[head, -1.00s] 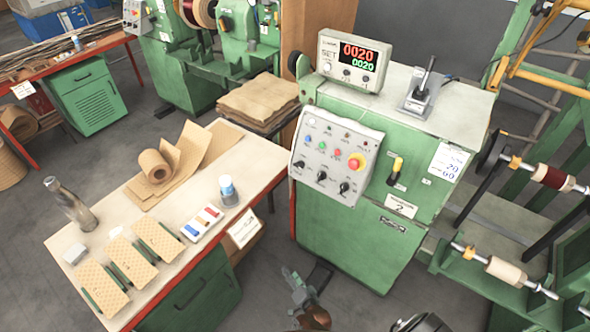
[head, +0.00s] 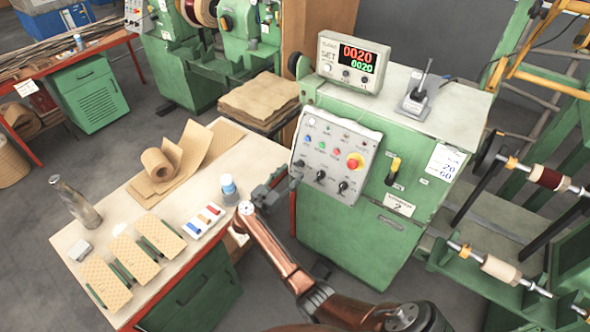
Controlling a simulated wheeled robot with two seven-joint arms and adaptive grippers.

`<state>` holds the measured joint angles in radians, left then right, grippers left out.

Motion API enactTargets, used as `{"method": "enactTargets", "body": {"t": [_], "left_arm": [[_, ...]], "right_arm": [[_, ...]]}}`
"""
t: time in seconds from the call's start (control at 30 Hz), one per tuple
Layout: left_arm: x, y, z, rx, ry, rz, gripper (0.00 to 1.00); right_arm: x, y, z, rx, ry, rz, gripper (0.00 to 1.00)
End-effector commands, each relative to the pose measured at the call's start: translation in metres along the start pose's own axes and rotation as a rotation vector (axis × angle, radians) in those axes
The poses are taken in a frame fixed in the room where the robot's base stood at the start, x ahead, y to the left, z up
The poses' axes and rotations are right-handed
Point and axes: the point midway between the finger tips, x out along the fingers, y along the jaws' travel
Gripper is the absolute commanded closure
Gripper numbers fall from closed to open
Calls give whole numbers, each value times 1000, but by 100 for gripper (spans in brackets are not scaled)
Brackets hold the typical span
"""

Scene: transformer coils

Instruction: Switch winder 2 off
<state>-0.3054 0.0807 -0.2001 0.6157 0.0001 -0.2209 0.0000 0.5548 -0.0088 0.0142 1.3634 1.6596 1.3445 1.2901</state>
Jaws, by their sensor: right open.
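Winder 2 is the green cabinet (head: 340,237) in the middle, with a label plate (head: 400,205) that shows a 2. A yellow and black switch handle (head: 394,168) sits on the cabinet front, right of the panel. The counter (head: 352,65) on top is lit and reads 0020 twice. My right gripper (head: 284,187) is open and empty in front of the panel's lower left edge, apart from the switch handle. My left gripper is out of view.
The workbench (head: 178,210) to the left holds brown paper rolls, coil pieces, a bottle (head: 76,204), a small jar (head: 229,188) and a tray. Wire spools (head: 502,270) on rods stand to the right.

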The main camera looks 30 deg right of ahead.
Motion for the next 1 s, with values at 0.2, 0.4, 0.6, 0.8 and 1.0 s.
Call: {"method": "enactTargets", "body": {"t": [0.2, 0.4, 0.6, 0.8, 1.0], "left_arm": [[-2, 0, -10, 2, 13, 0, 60], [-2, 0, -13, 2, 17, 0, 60], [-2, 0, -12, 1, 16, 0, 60], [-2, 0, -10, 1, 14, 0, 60], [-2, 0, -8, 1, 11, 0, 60]], "right_arm": [[26, 0, 1, -3, -2, 0, 52], [33, 0, 0, -3, -1, 0, 52], [32, 0, 0, -3, -1, 1, 54], [32, 0, 0, -4, -1, 1, 68], [32, 0, 0, -4, -1, 1, 82]]}}
